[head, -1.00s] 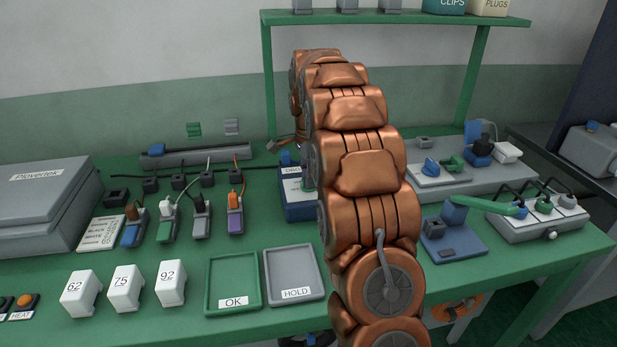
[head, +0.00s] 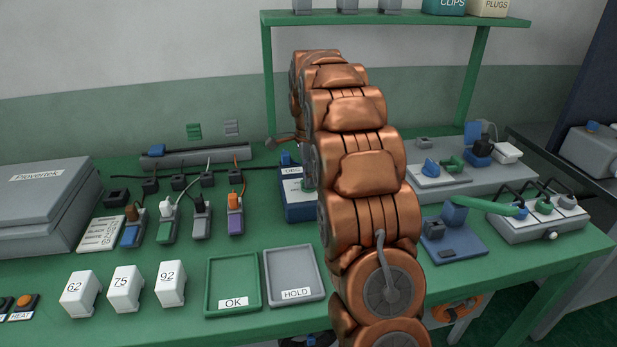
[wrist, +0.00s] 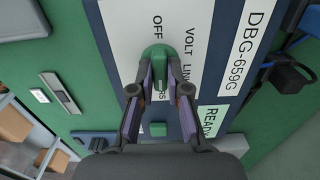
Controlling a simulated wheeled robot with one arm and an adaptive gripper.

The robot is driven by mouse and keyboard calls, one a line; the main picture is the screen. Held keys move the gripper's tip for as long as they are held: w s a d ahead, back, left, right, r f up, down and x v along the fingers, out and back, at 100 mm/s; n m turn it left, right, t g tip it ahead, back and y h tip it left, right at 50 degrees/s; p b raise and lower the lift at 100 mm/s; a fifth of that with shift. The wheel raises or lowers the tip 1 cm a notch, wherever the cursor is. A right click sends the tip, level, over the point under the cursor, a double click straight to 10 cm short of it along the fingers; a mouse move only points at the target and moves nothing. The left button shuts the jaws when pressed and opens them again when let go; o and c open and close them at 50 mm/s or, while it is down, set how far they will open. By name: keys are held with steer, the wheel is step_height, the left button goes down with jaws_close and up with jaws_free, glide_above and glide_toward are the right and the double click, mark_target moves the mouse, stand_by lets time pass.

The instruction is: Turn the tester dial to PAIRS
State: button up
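The tester (head: 298,207) is a dark blue box with a white face, partly hidden behind my arm in the head view. In the wrist view its green dial (wrist: 160,54) lies in front of my gripper (wrist: 161,70). My two purple-padded fingers lean inward, one on each side of the dial's bar. Whether both pads press on it is unclear. A word below the dial is mostly hidden by the fingers. The dial's exact pointing is hard to tell.
A green button (wrist: 158,129) and a READY label (wrist: 209,121) are on the tester face. The OK tray (head: 233,284) and HOLD tray (head: 294,275) lie in front. Several plugged modules stand to the left. A blue fixture (head: 453,243) is to the right.

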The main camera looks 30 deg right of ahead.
steer(key=o, duration=0.5)
steer(key=shift+r, duration=0.15)
steer(key=shift+r, duration=5.9)
